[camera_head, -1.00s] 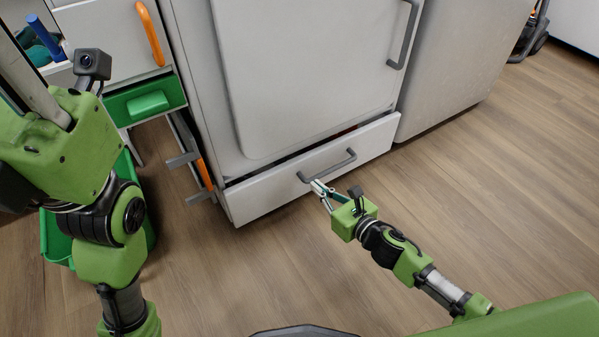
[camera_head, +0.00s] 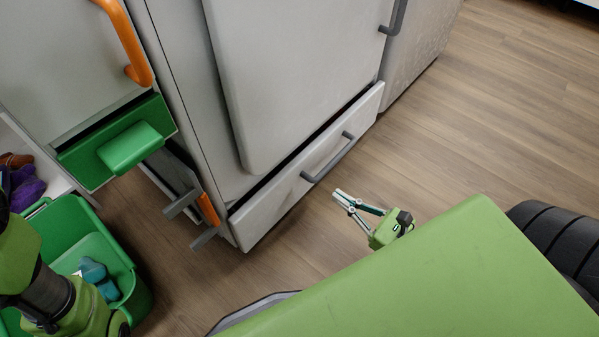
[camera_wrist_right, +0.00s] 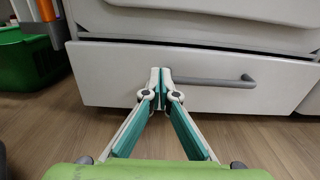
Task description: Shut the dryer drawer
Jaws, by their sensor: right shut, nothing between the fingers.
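The dryer drawer (camera_head: 300,185) is the white bottom drawer of the grey-white dryer (camera_head: 290,70). It stands slightly out, with a dark gap along its top edge. Its grey bar handle (camera_head: 328,160) is on the front. My right gripper (camera_head: 338,194) is shut and empty, in front of the drawer, a little to the right of and below the handle. In the right wrist view, the shut fingertips (camera_wrist_right: 160,75) overlap the left end of the handle (camera_wrist_right: 215,82) against the drawer front (camera_wrist_right: 110,75); contact is unclear. My left gripper is out of view.
A green drawer (camera_head: 120,145) stands out from the cabinet left of the dryer. A green bin (camera_head: 85,240) with a teal item sits on the floor below it. Wooden floor (camera_head: 470,120) is clear to the right.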

